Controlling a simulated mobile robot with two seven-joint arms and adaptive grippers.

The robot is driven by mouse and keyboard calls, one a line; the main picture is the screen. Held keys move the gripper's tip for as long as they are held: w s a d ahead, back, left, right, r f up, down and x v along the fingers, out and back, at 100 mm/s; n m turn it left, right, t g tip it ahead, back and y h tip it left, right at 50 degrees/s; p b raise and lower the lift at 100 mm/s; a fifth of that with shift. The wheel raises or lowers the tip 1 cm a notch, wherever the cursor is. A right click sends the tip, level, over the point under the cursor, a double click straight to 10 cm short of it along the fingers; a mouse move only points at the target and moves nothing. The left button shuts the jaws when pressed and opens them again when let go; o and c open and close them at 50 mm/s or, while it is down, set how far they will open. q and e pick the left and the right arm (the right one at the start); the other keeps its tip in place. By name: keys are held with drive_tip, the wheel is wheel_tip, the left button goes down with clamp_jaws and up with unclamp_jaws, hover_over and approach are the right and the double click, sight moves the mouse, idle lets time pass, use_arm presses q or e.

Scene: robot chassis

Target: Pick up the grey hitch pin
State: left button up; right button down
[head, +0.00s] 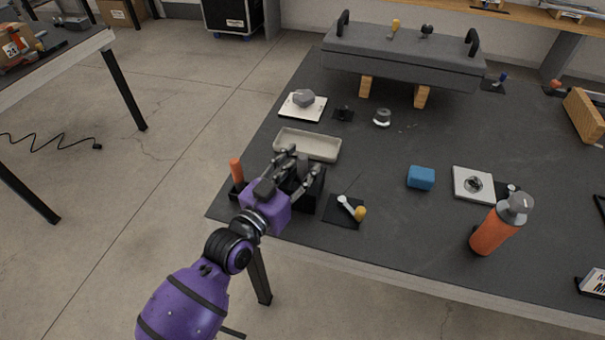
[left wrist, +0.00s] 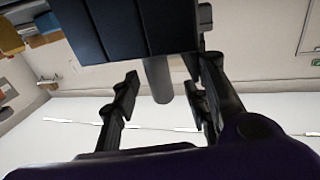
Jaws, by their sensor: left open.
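A grey cylinder, which seems to be the grey hitch pin (head: 303,162), stands at a black holder block (head: 309,194) near the table's front left. My left gripper (head: 304,168) is open, with its fingers on either side of the pin. In the left wrist view the grey pin (left wrist: 158,80) sticks out from the dark block (left wrist: 135,28) between the two open fingers (left wrist: 162,92). I cannot tell whether either finger touches it. Its lower part is hidden in the block. My right gripper is not in view.
A beige tray (head: 307,145) lies just behind the holder. An orange-handled piece (head: 236,171) stands to the left. A black pad (head: 343,211) with a white and yellow tool is at the right.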

use_arm(q)
drive_tip(key=shift+w+d, duration=0.35)
drive_tip(key=shift+w, duration=0.1)
clamp_jaws()
